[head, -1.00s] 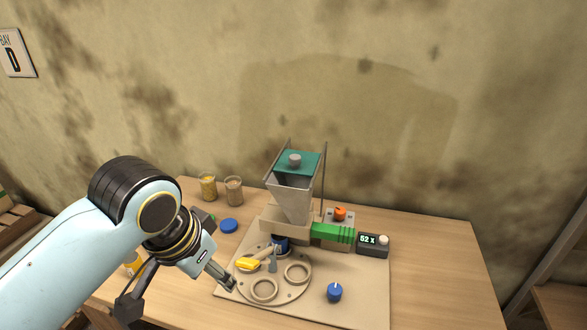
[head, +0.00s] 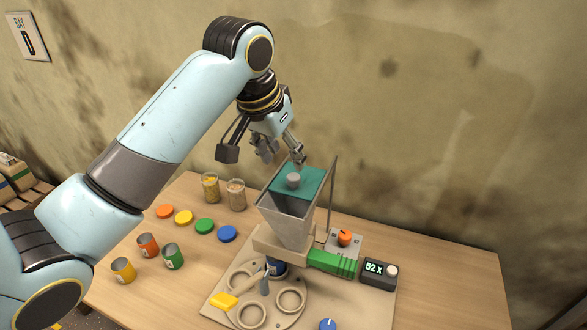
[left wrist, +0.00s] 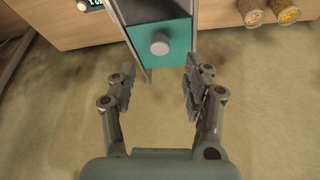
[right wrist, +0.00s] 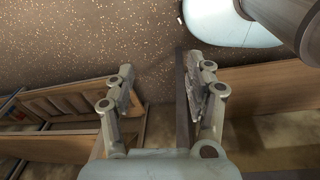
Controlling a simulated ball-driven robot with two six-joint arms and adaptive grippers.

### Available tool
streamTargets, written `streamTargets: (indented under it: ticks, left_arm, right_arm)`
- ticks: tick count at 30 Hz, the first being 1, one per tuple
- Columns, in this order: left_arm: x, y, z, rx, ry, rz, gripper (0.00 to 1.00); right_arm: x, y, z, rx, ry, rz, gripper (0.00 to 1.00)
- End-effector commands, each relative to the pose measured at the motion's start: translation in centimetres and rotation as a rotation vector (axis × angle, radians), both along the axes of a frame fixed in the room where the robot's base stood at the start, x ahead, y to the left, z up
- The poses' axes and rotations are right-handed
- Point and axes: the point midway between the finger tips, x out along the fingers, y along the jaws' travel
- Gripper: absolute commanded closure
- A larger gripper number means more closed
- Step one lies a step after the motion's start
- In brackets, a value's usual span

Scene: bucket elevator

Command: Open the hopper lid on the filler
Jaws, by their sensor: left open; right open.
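The filler's hopper (head: 288,222) is a grey tapered funnel on a tan base. Its teal lid (head: 311,187) lies on top with a round grey knob (head: 293,180). In the left wrist view the lid (left wrist: 177,58) and knob (left wrist: 160,44) show just beyond the fingertips. My left gripper (head: 282,156) is open, above and just behind the lid, with nothing between its fingers (left wrist: 158,82). Whether a finger touches the lid is unclear. My right gripper (right wrist: 158,82) is open and empty, away from the filler, and shows only in its own wrist view.

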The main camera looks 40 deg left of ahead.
Motion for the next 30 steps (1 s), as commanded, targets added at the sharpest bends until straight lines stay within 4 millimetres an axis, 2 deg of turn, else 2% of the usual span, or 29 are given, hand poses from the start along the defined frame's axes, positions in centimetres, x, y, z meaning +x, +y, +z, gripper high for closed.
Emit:
streamTargets:
  ticks: [2, 4, 9, 14, 21, 23, 30]
  left_arm:
    - [0.6, -0.1, -1.6, -0.002, 0.005, 0.000, 0.50]
    - [1.1, 0.0, -2.8, -0.001, 0.003, 0.001, 0.50]
    - [2.1, 0.0, -5.0, -0.001, 0.001, 0.000, 0.50]
    - [2.5, 0.0, -6.0, 0.000, -0.001, 0.000, 0.50]
    - [2.6, 0.0, -6.1, 0.000, -0.002, -0.001, 0.50]
    - [2.5, 0.0, -6.1, 0.000, -0.002, -0.001, 0.55]
    - [2.5, 0.0, -6.1, 0.000, -0.001, -0.001, 0.86]
  right_arm:
    - [-1.0, 0.0, 0.3, 0.000, 0.014, 0.000, 0.46]
    - [-1.1, 0.0, 0.4, 0.000, 0.015, 0.000, 0.46]
    - [0.9, -0.1, 0.8, -0.001, -0.014, 0.001, 0.46]
    - [2.7, -0.2, 1.1, -0.002, -0.042, 0.002, 0.46]
    - [1.8, -0.4, 1.0, -0.005, -0.028, 0.003, 0.46]
    - [1.4, -0.4, 1.0, -0.006, -0.022, 0.002, 0.46]
    - [0.7, -0.4, 0.9, -0.005, -0.011, 0.002, 0.46]
